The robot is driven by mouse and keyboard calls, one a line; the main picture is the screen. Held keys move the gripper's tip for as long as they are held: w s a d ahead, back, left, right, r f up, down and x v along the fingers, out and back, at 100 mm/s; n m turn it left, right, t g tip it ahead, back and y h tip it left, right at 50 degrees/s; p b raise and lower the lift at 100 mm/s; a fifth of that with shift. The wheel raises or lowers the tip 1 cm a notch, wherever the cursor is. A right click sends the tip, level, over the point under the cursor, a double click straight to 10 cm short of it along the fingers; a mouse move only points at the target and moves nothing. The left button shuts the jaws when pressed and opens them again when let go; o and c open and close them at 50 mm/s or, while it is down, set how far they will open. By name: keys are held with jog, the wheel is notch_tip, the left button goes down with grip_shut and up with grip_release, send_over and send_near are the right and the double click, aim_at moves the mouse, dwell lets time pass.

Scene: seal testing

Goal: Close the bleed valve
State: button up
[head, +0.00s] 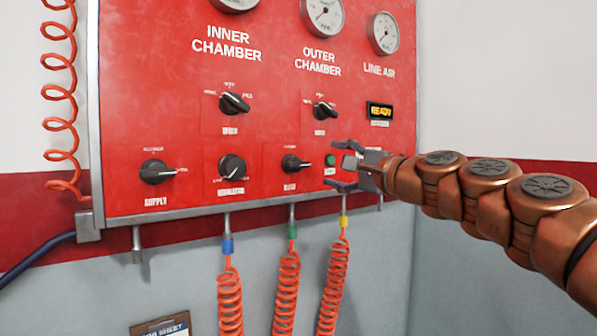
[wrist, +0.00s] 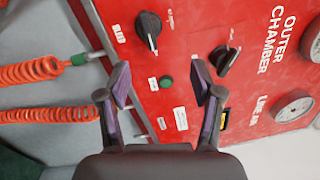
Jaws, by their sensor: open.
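The bleed valve is a black knob (head: 294,163) low on the red panel, with a label below it that looks like BLEED. Its handle lies about level, with the narrow end pointing right. In the wrist view the same knob (wrist: 148,29) is near the top, beyond the fingertips. My gripper (head: 345,168) is open and empty, to the right of the knob and apart from it. In the wrist view the spread fingers (wrist: 160,82) frame a small green button (wrist: 166,82), which also shows beside the gripper in the head view (head: 330,160).
Other black knobs are close by: the outer chamber knob (head: 324,110), the regulator knob (head: 231,168) and the supply knob (head: 157,171). A READY display (head: 380,111) is lit yellow. Coiled orange hoses (head: 286,290) hang below the panel. The space in front of the panel looks clear.

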aim_at(301, 166)
jog(key=o, duration=0.3)
jog(key=m+b, duration=0.1)
jog(key=a+m+y+b, duration=0.1)
jog(key=m+b, duration=0.1)
jog(key=m, duration=0.1)
jog(key=shift+a+f+t, duration=0.25)
jog(key=shift+a+t, duration=0.15)
jog(key=shift+w+a+f+m+t+y+b, duration=0.3)
jog(key=shift+w+a+m+b, duration=0.6)
jog(key=shift+m, duration=1.1)
jog(key=shift+w+a+f+m+t+h+b, duration=0.1)
jog(key=shift+w+a+m+t+b, duration=0.4)
jog(key=shift+w+m, duration=1.15)
jog(key=shift+w+a+f+m+t+y+b, duration=0.2)
jog(key=shift+w+a+m+t+b, duration=0.4)
jog(key=shift+m, duration=1.75)
jog(key=shift+x, duration=1.6)
jog(key=c, duration=1.1)
